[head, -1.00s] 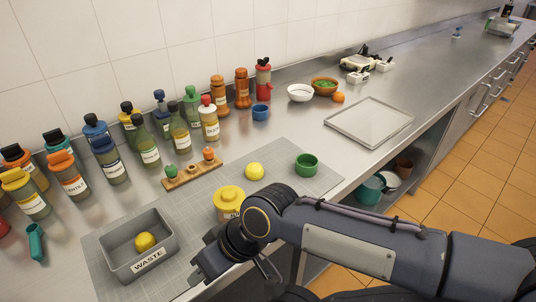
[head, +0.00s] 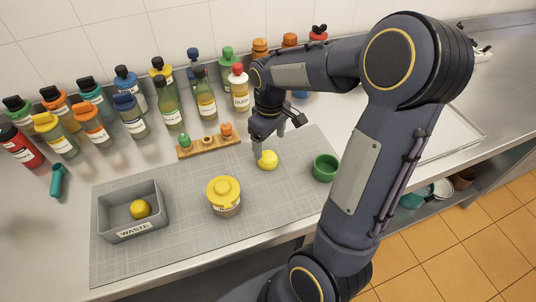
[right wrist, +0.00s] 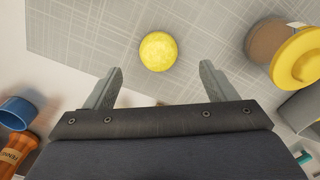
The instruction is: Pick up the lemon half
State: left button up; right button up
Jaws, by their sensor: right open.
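A yellow lemon half (head: 267,160) rests on the grey gridded mat (head: 170,262), behind and right of a yellow-lidded jar (head: 223,196). My right gripper (head: 279,137) is open and empty just above and behind it. In the right wrist view, the lemon half (right wrist: 158,51) lies just beyond the gap between the two spread fingertips (right wrist: 160,68), apart from both. Another yellow lemon-like piece (head: 140,209) lies inside the grey WASTE bin (head: 117,237). My left gripper is not in view.
A green cup (head: 325,168) stands right of the lemon half. A wooden rack (head: 208,147) with small items stands behind the mat. Several bottles (head: 172,114) line the wall. The mat is clear between jar and green cup, in front of the lemon half.

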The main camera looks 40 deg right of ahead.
aim_at(269, 156)
notch_tip(269, 156, down, 8)
jog(key=shift+w+d+r+p, duration=0.1)
jog(key=shift+w+p, duration=0.05)
jog(key=shift+p, duration=0.45)
jog(key=c, duration=1)
